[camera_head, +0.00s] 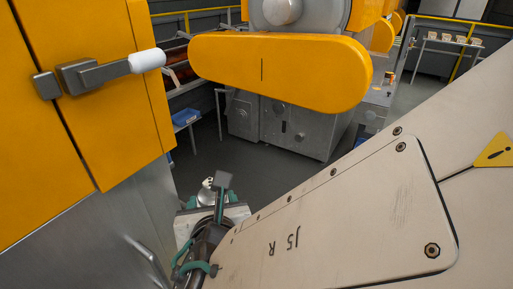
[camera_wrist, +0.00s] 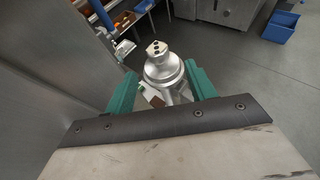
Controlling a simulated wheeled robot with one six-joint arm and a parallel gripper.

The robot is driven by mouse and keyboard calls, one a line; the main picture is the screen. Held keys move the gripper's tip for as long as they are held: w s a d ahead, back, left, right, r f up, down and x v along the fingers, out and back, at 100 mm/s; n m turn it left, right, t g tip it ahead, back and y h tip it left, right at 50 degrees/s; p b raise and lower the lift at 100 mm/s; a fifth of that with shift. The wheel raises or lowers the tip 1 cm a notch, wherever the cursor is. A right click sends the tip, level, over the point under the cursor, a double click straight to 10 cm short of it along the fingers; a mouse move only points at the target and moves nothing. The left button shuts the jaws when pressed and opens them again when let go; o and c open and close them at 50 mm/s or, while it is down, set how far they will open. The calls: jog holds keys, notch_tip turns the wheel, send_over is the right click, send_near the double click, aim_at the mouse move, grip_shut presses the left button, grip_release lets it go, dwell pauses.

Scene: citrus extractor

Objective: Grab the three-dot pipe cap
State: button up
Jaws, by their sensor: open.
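The three-dot pipe cap (camera_wrist: 163,68) is a silvery, stepped round piece with dark dots on its pale top, in the upper middle of the wrist view. My gripper (camera_wrist: 160,71) is open, with one green finger to the left of the cap and one to the right. The cap appears between or just beyond the fingertips; I cannot tell whether either touches it. In the head view the cap (camera_head: 206,188) is small and pale, beside my gripper (camera_head: 213,193), and partly hidden by it. What holds the cap from below is mostly hidden.
A yellow cabinet with a grey handle (camera_head: 100,72) stands close on the left. A blue bin (camera_wrist: 280,27) is on the grey floor at the upper right of the wrist view. Open floor lies beyond the cap.

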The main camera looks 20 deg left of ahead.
aim_at(206, 197)
jog(key=x, duration=0.7)
jog(key=shift+w+a+r, duration=0.1)
jog(key=shift+w+a, duration=0.15)
jog(key=shift+a, duration=0.05)
jog(key=c, duration=1.1)
